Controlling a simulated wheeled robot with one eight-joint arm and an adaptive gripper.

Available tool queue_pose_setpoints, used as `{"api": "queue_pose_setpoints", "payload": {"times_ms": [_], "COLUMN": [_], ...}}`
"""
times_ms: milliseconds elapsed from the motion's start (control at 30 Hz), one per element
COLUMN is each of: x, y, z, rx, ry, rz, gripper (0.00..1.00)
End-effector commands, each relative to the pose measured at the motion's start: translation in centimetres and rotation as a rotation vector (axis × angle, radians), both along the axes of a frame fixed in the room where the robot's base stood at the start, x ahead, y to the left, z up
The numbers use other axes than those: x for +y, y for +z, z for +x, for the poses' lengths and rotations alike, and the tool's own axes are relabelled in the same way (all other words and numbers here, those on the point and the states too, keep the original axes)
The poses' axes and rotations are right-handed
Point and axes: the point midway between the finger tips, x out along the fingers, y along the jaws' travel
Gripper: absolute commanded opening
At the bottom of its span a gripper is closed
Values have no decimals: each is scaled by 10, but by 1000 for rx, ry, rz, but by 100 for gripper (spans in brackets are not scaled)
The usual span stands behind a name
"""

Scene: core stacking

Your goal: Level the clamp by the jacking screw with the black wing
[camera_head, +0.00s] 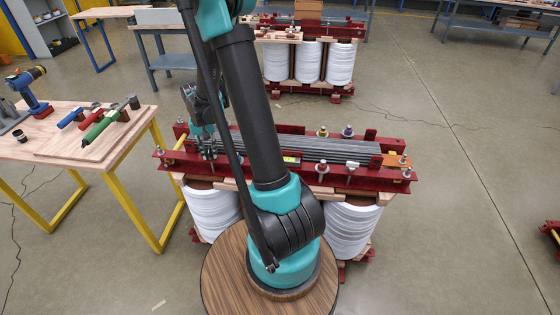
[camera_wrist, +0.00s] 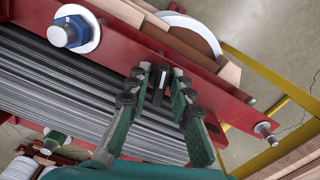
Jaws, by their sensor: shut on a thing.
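The red clamp beams (camera_head: 300,176) run along both sides of a grey laminated core (camera_head: 335,150) above white coils. In the wrist view a red beam (camera_wrist: 108,42) crosses diagonally beside the grey laminations (camera_wrist: 60,88). My gripper (camera_head: 207,146) is at the left end of the clamp. In the wrist view its green and black fingers (camera_wrist: 160,80) close around a small dark upright piece (camera_wrist: 158,84), which appears to be the black wing of the jacking screw. The screw's shaft is mostly hidden by the fingers. A small yellow-and-black item (camera_head: 291,158) lies on the clamp, partly behind my arm.
A blue nut on a white washer (camera_wrist: 68,32) and a green nut (camera_wrist: 55,141) stand near the core. A wooden table with yellow legs (camera_head: 60,140) holds tools at the left. Another coil assembly (camera_head: 310,60) stands behind.

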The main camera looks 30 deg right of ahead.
Motion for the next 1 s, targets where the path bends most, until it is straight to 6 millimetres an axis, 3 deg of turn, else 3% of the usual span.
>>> {"api": "queue_pose_setpoints", "payload": {"times_ms": [400,767,800,1000], "x": [0,0,0,0], "y": [0,0,0,0], "z": [1,1,1,0], "rx": [-1,-1,-1,-1], "ry": [-375,-419,-421,-420], "rz": [0,0,0,-1], "gripper": [0,0,24,45]}}
